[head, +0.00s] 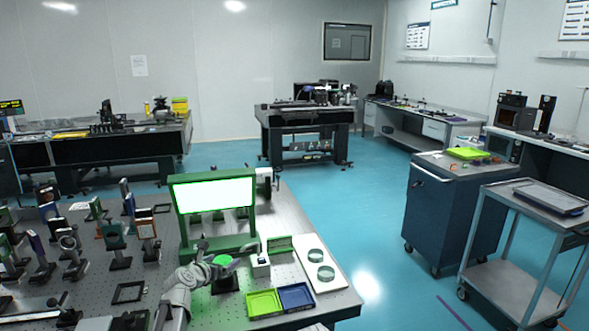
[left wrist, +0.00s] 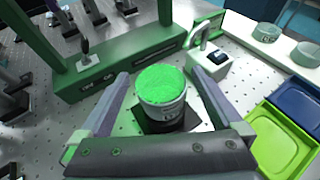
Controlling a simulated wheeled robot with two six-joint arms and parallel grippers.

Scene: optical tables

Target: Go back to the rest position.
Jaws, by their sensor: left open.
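My left gripper (head: 208,259) is over the near optical table (head: 345,299), beside a short cylinder with a bright green top (head: 223,260). In the left wrist view my left gripper (left wrist: 163,80) is open, with its two fingers apart. The green-topped cylinder (left wrist: 162,85) shows between the fingers and stands upright on a dark square base (left wrist: 165,122). Nothing is seen gripped; I cannot tell how close the fingers are to its sides. My right gripper is not in view.
A green-framed bright panel (head: 213,195) stands just behind the gripper. A small white device (head: 260,260), a lime tray (head: 264,303), a blue tray (head: 296,297) and a white plate with two dishes (head: 303,257) lie right. Several optical mounts (head: 114,237) crowd the left.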

